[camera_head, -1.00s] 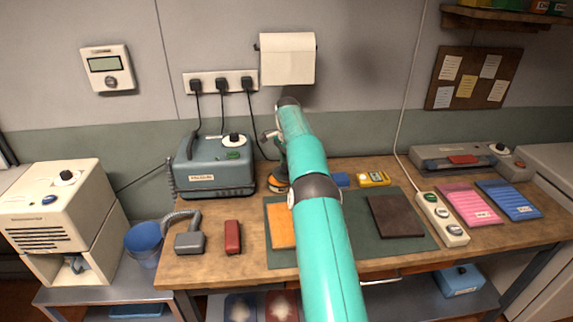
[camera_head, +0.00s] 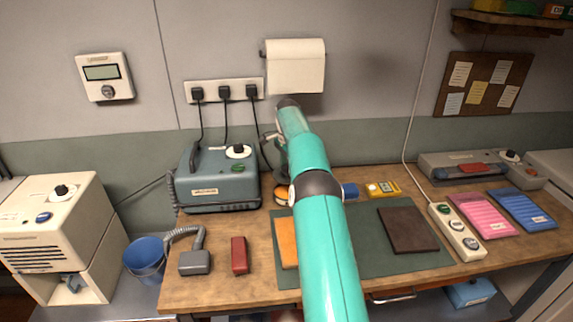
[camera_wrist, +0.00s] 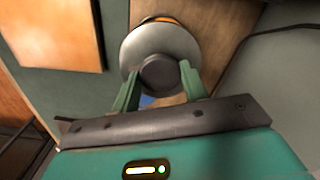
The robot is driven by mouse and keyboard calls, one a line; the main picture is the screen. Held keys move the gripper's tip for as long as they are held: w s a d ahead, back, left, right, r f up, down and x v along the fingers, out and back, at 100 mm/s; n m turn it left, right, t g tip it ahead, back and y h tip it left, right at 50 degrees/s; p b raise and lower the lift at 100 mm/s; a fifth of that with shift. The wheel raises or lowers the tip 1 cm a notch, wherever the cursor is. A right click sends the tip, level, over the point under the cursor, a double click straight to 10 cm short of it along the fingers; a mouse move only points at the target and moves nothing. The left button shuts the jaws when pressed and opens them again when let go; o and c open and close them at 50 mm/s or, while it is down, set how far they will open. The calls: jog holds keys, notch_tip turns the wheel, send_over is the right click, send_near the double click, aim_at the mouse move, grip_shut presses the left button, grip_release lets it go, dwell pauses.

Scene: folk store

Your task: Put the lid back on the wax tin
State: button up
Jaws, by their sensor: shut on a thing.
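In the wrist view my gripper (camera_wrist: 160,88) is shut on the dark knob of a round grey lid (camera_wrist: 157,42). Beyond the lid's far edge shows a thin orange rim (camera_wrist: 160,19), which looks like part of the wax tin. In the head view the tin (camera_head: 282,194), orange and dark, stands on the bench just right of the grey-blue machine. My turquoise arm reaches over the bench towards it and partly hides it. The fingertips and lid are hard to make out there. I cannot tell whether the lid touches the tin.
The grey-blue machine (camera_head: 218,183) stands close left of the tin. A green mat (camera_head: 352,258) carries an orange sheet (camera_head: 286,240) and a dark brown sheet (camera_head: 408,230). A blue block (camera_head: 350,191) and yellow device (camera_head: 383,189) lie to the right. A red block (camera_head: 239,255) is at front left.

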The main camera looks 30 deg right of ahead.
jog(key=shift+s+f, duration=0.1)
jog(key=shift+f, duration=0.35)
jog(key=shift+w+f, duration=0.2)
jog(key=shift+f, duration=0.35)
jog(key=shift+s+f, duration=0.2)
jog(key=shift+f, duration=0.4)
jog(key=shift+w+f, duration=0.1)
jog(key=shift+f, duration=1.3)
jog(key=shift+f, duration=0.2)
jog(key=o, duration=1.5)
jog(key=shift+r, duration=0.1)
jog(key=shift+r, duration=3.4)
